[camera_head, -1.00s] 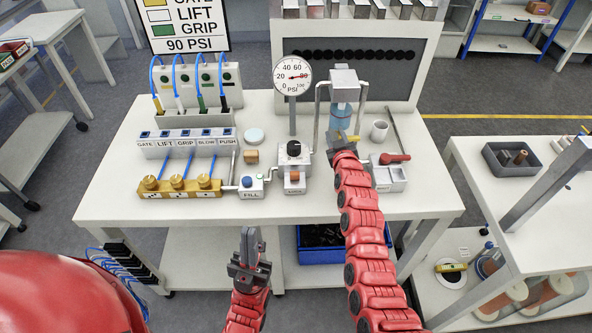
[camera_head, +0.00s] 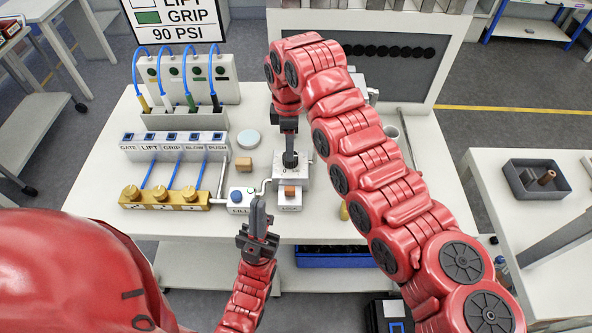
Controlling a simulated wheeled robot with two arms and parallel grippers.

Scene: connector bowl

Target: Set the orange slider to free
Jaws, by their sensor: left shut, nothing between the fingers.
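The orange slider (camera_head: 290,191) sits on the front of a small grey box (camera_head: 292,207), below a black knob (camera_head: 290,159). The lettering under the slider is too small to read surely. My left gripper (camera_head: 258,205) is shut and empty, pointing up the picture, just left of and below the slider and apart from it. My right gripper (camera_head: 289,146) comes down from above onto the black knob, behind the slider. Whether its fingers touch or grip the knob is hidden.
A FILL box (camera_head: 240,199) with a blue button and a bent lever stands left of the slider. Brass knobs (camera_head: 160,195) and a labelled switch row (camera_head: 172,142) are further left. My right arm hides the gauge and the table's right part.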

